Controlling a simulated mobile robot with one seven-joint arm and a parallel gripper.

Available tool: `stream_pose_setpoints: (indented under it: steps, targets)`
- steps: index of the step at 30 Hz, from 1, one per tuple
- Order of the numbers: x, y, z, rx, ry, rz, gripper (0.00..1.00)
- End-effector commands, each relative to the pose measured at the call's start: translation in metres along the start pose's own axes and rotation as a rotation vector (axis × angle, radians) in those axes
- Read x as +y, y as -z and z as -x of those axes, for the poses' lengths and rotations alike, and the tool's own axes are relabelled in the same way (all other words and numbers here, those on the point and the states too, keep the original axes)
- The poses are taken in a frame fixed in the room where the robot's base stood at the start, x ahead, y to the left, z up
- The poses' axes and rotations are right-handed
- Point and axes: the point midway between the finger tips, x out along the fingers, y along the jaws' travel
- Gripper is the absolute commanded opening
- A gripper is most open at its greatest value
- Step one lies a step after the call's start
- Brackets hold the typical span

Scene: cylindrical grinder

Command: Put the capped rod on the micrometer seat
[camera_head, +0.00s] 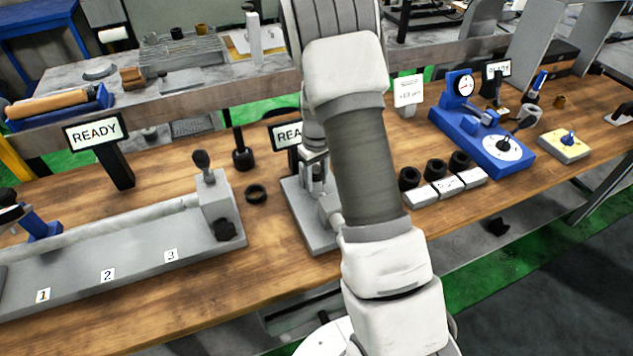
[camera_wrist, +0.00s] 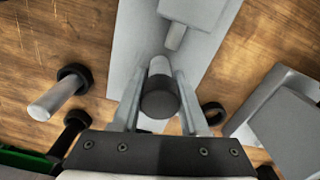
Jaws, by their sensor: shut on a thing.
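My gripper (camera_wrist: 160,76) is shut on the capped rod (camera_wrist: 160,103) in the wrist view. The rod's dark round cap faces the camera, and its pale shaft runs away between the fingers. The held rod is over a light grey fixture plate (camera_wrist: 128,48), which has a raised block (camera_wrist: 196,10) with a short grey spindle (camera_wrist: 175,37). This looks like the micrometer; the seat itself is not clearly visible, nor is contact with the rod. In the head view the same grey fixture (camera_head: 312,240) is partly hidden behind my arm, which also covers most of my gripper.
In the wrist view, dark-collared pieces (camera_wrist: 75,76) stand left of the plate, and a dark ring (camera_wrist: 213,113) lies right. A long grey bed (camera_head: 130,262) stands left. Several black cylinders (camera_head: 409,179) and a blue dial gauge stand (camera_head: 480,135) are right.

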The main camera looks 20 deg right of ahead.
Motion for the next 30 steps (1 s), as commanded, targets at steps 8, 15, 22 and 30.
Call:
stream_pose_setpoints:
  steps: [8, 15, 22, 30]
  targets:
    - [0.001, 0.001, -0.002, 0.002, -0.001, 0.000, 0.00]
    - [0.000, 0.000, -0.002, 0.000, 0.000, 0.000, 0.74]
    - [0.000, 0.000, -0.001, 0.000, 0.000, 0.000, 0.74]
    - [0.000, 0.001, 0.030, 0.004, -0.002, 0.002, 0.74]
